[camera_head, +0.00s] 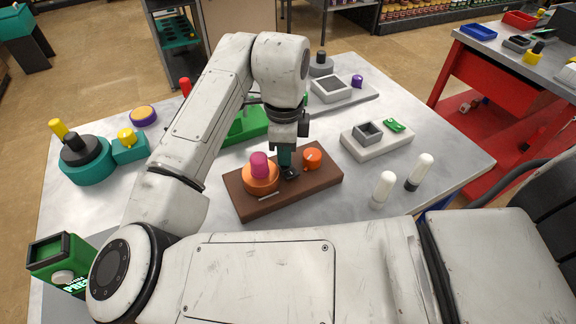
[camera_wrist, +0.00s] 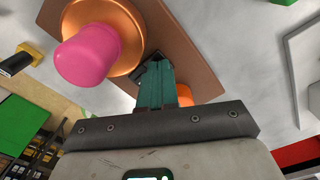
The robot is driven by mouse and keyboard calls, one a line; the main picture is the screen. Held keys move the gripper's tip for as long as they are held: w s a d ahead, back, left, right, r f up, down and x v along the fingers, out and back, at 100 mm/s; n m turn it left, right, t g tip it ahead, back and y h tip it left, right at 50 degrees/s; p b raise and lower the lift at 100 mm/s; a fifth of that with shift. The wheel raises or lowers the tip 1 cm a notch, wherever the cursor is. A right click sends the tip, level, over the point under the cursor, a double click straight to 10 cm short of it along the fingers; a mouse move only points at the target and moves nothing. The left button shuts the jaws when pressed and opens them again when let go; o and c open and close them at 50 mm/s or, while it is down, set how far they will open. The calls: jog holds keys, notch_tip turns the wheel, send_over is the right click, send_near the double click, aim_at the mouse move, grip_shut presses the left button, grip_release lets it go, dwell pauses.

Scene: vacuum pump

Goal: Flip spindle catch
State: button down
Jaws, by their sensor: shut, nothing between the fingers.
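A brown block (camera_head: 320,186) on the grey table carries an orange disc (camera_head: 262,184) with a pink cylinder (camera_head: 259,163) on top, and a smaller orange knob (camera_head: 312,158) on the right. A small black part (camera_head: 291,174), perhaps the spindle catch, sits between them. My gripper (camera_head: 285,166) has teal fingers pointing down at this part. In the wrist view the shut, empty fingers (camera_wrist: 156,72) are right by the black part (camera_wrist: 147,76) and partly cover it. I cannot tell whether they touch. The pink cylinder (camera_wrist: 87,56) and orange disc (camera_wrist: 128,32) are beside them.
A grey block (camera_head: 376,143) with a square socket and a green piece stands to the right. Two white-topped cylinders (camera_head: 383,188) (camera_head: 419,171) stand near the front right. A green tray (camera_head: 247,125) lies behind the brown block, and teal parts (camera_head: 88,166) stand at the left.

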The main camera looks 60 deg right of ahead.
notch_tip(320, 180, up, 7)
jog(key=p, duration=0.5)
jog(key=shift+f, duration=0.2)
dwell(0.5)
